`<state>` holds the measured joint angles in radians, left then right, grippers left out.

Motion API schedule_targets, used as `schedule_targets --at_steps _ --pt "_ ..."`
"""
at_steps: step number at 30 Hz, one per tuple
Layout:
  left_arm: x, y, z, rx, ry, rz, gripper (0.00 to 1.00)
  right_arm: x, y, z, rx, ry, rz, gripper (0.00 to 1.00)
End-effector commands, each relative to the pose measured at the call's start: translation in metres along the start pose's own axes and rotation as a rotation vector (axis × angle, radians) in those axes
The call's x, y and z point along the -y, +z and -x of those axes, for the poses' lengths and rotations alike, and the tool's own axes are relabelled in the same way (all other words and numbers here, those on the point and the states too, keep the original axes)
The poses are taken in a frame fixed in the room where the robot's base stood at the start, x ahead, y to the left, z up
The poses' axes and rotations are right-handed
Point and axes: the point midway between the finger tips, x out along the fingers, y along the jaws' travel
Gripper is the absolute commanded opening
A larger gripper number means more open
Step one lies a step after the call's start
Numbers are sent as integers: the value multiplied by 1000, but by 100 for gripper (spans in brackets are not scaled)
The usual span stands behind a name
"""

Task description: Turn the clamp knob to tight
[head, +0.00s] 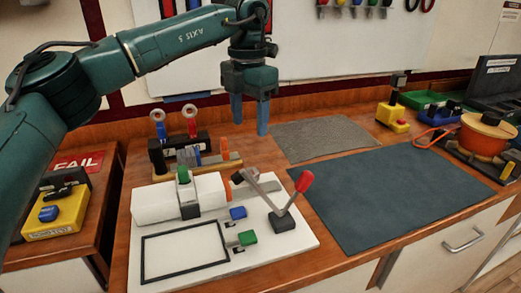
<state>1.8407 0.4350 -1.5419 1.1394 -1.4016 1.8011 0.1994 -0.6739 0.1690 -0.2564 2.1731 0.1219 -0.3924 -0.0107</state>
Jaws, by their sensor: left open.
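A white fixture board (290,246) lies on the wooden bench. On it a white block (158,203) is crossed by a grey clamp band with a green knob (183,174) on top. An orange piece (229,190) shows at the block's right end. Which of these is the clamp knob, and whether it is tight, I cannot tell. A red-handled lever (304,182) rises from a dark base at the board's right. My left gripper (250,128) is open and empty, pointing down, above and behind the fixture, apart from it. My right gripper is out of view.
Blue (238,212) and green (247,237) connectors sit on the board. A dark mat (400,195) and a grey mat (320,137) lie clear to the right. A yellow box (55,215) stands at left.

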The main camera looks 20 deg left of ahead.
Motion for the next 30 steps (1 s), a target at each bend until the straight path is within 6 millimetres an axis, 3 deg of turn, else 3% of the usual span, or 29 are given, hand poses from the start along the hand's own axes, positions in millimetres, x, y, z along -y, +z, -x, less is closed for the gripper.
schedule_targets --at_steps 8,21,30 --pt "-1 -1 -14 -2 4 1 55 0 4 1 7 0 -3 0" --pt "-1 -1 -101 -2 2 0 55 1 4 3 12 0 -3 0" --pt "-1 0 -129 1 4 1 55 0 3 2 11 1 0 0"
